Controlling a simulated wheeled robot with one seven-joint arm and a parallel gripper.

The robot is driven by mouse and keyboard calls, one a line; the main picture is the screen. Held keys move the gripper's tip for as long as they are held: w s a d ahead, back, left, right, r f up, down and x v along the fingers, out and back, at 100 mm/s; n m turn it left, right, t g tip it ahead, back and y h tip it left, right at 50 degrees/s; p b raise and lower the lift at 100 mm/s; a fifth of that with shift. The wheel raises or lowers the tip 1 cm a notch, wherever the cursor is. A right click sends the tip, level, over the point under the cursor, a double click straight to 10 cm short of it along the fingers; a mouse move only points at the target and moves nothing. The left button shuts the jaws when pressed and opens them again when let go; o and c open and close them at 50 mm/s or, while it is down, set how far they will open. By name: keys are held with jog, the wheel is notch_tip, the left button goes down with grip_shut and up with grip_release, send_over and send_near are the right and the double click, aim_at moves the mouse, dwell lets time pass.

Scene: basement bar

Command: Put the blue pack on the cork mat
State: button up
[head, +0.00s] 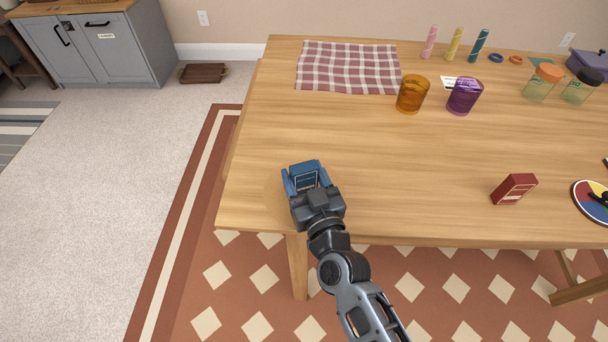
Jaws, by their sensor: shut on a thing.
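The blue pack (305,180) is between the fingers of my gripper (304,174), at the near left corner of the wooden table. My gripper is shut on it, and the fingers and hand cover part of it. I cannot tell whether the pack touches the tabletop.
On the table (400,170) are a red box (514,188), a colourful disc (592,200), an orange cup (412,94), a purple cup (463,96), jars (542,83) and a checked cloth (348,67). The table's middle is clear.

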jog(key=shift+f, duration=0.2)
jog(key=o, duration=1.1)
jog(key=shift+r, duration=0.1)
jog(key=shift+r, duration=0.15)
jog(key=shift+s+d, duration=0.15)
jog(key=shift+s, duration=0.15)
jog(key=b+v, duration=0.1)
jog(key=v, duration=1)
jog(key=shift+s, duration=0.2)
